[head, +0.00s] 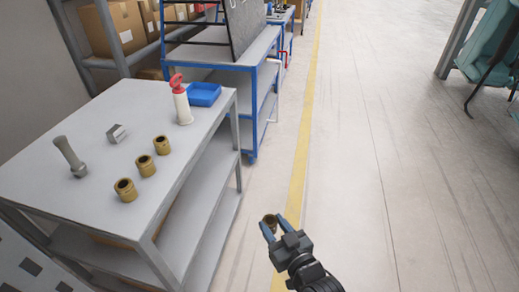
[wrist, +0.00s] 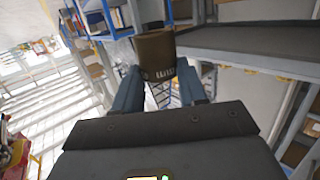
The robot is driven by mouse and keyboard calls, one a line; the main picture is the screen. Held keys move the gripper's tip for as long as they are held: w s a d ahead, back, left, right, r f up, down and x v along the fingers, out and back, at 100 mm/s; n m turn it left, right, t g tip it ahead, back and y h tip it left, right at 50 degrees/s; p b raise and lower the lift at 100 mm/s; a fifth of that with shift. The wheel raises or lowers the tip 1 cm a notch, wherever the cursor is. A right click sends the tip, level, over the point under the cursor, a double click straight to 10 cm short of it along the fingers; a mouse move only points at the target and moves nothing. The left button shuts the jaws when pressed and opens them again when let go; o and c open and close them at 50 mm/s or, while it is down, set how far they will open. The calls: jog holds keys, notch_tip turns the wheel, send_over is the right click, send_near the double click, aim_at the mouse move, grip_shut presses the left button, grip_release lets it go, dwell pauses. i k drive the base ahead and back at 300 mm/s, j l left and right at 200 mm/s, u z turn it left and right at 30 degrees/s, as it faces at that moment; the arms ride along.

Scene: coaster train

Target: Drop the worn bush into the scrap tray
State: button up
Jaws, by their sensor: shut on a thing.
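My gripper (head: 269,229) is shut on a dark bronze bush (head: 270,219), held over the floor to the right of the grey table. In the wrist view the bush (wrist: 156,54) sits between the two blue fingers, with marks on its side. I cannot tell from its look how worn it is. A blue tray (head: 204,94) lies at the table's far right corner, and its inside looks empty. I cannot tell whether it is the scrap tray. Several brass bushes (head: 146,166) stand in a row on the table.
A blue-framed bench (head: 235,60) stands behind. The floor (head: 400,150) right of the yellow line is clear.

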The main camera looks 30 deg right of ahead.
aim_at(206, 96)
jog(key=i+l+u, duration=0.35)
jog(key=l, duration=0.25)
jog(key=i+l+u, duration=0.2)
jog(key=l, duration=0.15)
jog(key=l+u, duration=0.15)
jog(key=l, duration=0.2)
